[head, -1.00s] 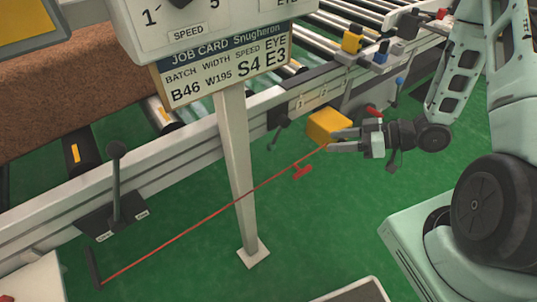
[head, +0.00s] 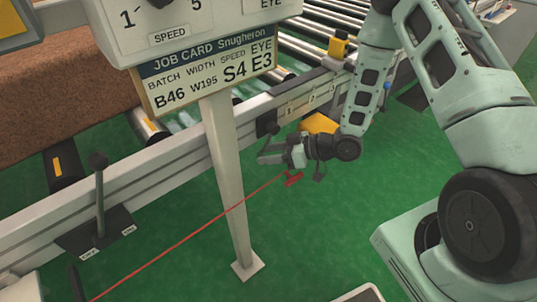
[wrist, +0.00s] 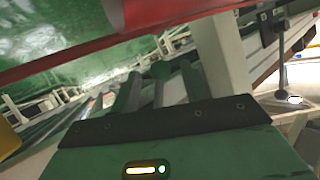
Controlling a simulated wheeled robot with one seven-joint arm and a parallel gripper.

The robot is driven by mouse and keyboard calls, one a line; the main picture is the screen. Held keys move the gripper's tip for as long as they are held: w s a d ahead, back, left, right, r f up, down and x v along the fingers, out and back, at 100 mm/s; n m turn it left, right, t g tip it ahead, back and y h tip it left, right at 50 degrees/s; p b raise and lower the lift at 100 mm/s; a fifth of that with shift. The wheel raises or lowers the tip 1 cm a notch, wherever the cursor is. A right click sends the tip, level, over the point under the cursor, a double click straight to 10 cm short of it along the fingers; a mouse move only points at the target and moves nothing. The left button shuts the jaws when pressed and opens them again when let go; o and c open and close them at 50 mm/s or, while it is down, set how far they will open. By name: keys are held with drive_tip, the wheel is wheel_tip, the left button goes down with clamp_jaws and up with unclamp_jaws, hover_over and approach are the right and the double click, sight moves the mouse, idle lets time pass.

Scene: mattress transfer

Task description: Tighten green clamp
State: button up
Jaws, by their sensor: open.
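My gripper (head: 264,151) is open and empty beside the conveyor's side rail, its fingers pointing left in the head view. A dark knobbed handle (head: 271,129) on the rail lies just above the fingers. In the wrist view a dark green ball-topped handle (wrist: 160,70) shows between the two finger shapes. It looks like the green clamp, but its colour is not clear in the head view. I cannot tell whether the fingers touch it.
A red pull cord (head: 200,229) with a red handle (head: 293,179) runs below my gripper. A white post (head: 226,170) holds the job card (head: 210,75). A yellow box (head: 318,123) sits behind my wrist. A black lever (head: 99,195) stands at left. Green floor is clear.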

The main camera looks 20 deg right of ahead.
drive_tip(key=shift+w+a+f, duration=0.1)
drive_tip(key=shift+w+a, duration=0.1)
drive_tip(key=shift+a, duration=0.1)
clamp_jaws()
